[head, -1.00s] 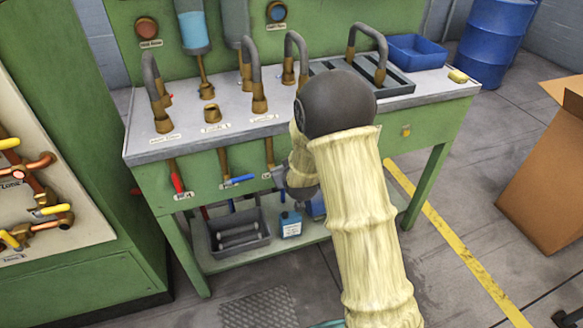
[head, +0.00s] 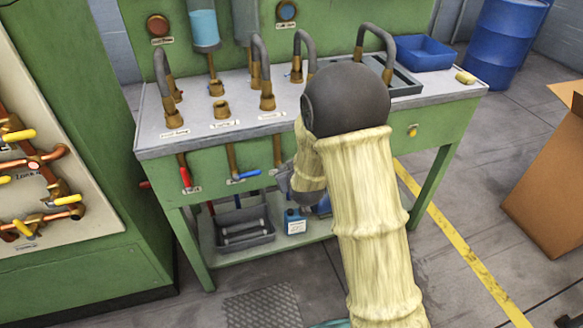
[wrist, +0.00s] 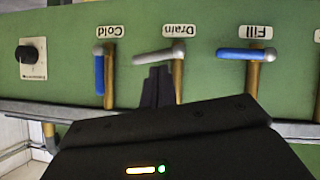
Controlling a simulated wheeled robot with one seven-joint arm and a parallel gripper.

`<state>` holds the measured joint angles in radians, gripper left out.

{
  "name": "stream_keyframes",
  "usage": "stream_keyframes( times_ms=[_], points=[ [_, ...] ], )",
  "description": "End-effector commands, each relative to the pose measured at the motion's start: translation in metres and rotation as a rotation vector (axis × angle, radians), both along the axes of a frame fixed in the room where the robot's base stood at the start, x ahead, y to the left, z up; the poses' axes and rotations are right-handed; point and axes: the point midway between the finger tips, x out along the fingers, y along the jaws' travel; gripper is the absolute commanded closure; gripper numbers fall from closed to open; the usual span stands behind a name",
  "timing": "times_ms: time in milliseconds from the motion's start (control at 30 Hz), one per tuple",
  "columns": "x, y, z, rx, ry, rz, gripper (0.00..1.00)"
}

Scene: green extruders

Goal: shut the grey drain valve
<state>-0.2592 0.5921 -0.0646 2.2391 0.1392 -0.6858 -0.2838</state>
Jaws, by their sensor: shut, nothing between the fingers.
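The grey drain valve lever (wrist: 155,57) shows in the wrist view under the upside-down "Drain" label (wrist: 179,34). It lies nearly level, slightly tilted, across its upright brass pipe (wrist: 179,82). My gripper (wrist: 158,72) is shut and empty, its fingertips just below the lever in that picture; I cannot tell whether they touch it. In the head view the drain pipe (head: 277,150) comes down the bench front. My gripper (head: 284,180) is beside its lower end, partly hidden by my arm, and the lever is hard to make out.
A blue fill lever (wrist: 240,54) lies crosswise to the right of the drain lever in the wrist view. A blue cold lever (wrist: 99,75) points along its pipe to the left. A red lever (head: 185,176) hangs further along the green bench (head: 215,158).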

Motion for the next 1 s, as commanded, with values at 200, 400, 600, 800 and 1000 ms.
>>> stream_keyframes(
  times_ms=[200, 400, 600, 800, 1000],
  points=[
    [-0.037, -0.005, 0.025, 0.000, -0.002, -0.002, 1.00],
    [-0.066, -0.006, 0.043, 0.000, -0.002, 0.000, 1.00],
    [-0.079, -0.006, 0.051, 0.000, -0.001, 0.002, 1.00],
    [-0.080, -0.006, 0.051, 0.000, -0.001, 0.002, 1.00],
    [-0.080, -0.006, 0.051, 0.000, 0.000, 0.003, 1.00]
  ],
)
